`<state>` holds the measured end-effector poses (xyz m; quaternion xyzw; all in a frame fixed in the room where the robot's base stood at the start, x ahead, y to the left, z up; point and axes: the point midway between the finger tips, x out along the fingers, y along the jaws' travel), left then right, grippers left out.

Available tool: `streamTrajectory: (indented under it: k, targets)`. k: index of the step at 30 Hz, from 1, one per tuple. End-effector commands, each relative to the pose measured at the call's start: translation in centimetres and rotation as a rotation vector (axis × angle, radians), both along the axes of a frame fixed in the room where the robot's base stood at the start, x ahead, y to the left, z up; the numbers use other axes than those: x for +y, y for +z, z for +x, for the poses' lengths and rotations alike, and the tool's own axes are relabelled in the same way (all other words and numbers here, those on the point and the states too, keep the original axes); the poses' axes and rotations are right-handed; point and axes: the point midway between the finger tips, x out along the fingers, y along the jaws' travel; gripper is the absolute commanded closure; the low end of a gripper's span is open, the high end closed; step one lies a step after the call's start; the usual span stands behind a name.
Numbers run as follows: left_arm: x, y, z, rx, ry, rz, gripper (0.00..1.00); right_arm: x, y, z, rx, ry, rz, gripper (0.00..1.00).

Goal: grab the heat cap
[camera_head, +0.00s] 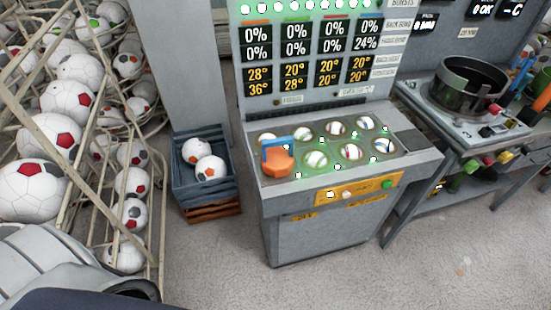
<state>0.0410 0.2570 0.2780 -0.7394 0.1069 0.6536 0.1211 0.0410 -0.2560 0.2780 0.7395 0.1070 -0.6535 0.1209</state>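The heat cap, which appears to be the orange piece (277,164) with a blue handle, sits upright on the top of the grey press machine (413,165). It stands at the front left end of two rows of round ball slots, and what is under it is hidden. A light grey part of my arm shows at the lower left, well away from the cap. Neither gripper's fingers can be seen.
Balls such as this one (315,158) sit in the other slots. A blue crate (183,190) with two balls stands left of the machine. A metal rack (155,200) of soccer balls fills the left. A workbench (450,130) with a black round pan (468,87) is right. Floor in front is clear.

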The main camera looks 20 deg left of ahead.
Motion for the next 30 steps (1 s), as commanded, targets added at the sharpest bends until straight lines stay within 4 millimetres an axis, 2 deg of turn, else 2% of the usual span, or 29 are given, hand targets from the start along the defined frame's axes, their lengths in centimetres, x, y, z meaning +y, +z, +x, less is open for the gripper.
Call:
streamTrajectory:
  k: [13, 27, 30]
  targets:
    - [0.0, 0.0, 0.0, 0.0, 0.0, 0.0, 0.0, 0.01, 0.0, -0.01, 0.0, 0.0, 0.0, 1.0]
    - [0.01, 0.0, 0.0, 0.0, 0.0, 0.0, 0.55, -0.01, 0.0, -0.02, 0.0, 0.0, 0.0, 1.0]
    - [0.0, 0.0, 0.0, 0.0, 0.0, 0.0, 0.56, -0.01, 0.0, -0.02, 0.0, 0.0, 0.0, 1.0]
